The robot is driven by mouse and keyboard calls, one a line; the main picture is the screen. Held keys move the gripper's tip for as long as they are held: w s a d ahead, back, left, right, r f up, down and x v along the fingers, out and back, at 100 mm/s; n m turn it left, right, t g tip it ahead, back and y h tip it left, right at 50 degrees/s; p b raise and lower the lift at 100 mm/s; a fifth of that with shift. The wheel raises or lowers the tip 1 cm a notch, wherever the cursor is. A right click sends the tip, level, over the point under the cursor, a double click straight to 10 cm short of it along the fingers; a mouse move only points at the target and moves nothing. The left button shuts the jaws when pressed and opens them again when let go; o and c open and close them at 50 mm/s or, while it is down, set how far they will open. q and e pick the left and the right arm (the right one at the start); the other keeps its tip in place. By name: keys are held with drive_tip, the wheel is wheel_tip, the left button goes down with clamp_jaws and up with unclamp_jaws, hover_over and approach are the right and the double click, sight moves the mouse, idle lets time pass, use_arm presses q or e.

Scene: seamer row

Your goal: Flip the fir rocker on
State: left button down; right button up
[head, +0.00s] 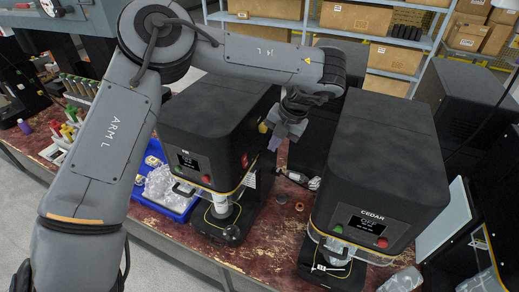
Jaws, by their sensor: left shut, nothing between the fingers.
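The left seamer (215,125) is a black machine whose short front label looks like FIR, too small to read surely. Its front has a small lit display (187,162) and a red button (206,180). A small red part (245,160) on its right side, near the front, may be the rocker; its position cannot be told. My left gripper (273,142) points down in the gap beside that right side, a little right of and above the red part. It is shut and empty, and appears apart from the red part. My right gripper is out of view.
The CEDAR seamer (385,160) stands close on the right, its display reading OFF. A blue tray (180,215) with clear bags lies on the left. A bottle (314,183) and small rings lie on the worn red bench (270,250) between the machines. Shelves with boxes stand behind.

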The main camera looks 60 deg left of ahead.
sight(245, 161)
use_arm(q)
drive_tip(key=shift+w+f, duration=0.1)
idle(0.3)
drive_tip(key=s+a+f+p, duration=0.1)
drive_tip(key=s+a+f, duration=0.3)
drive_tip(key=f, duration=0.6)
drive_tip(key=shift+a, duration=1.05)
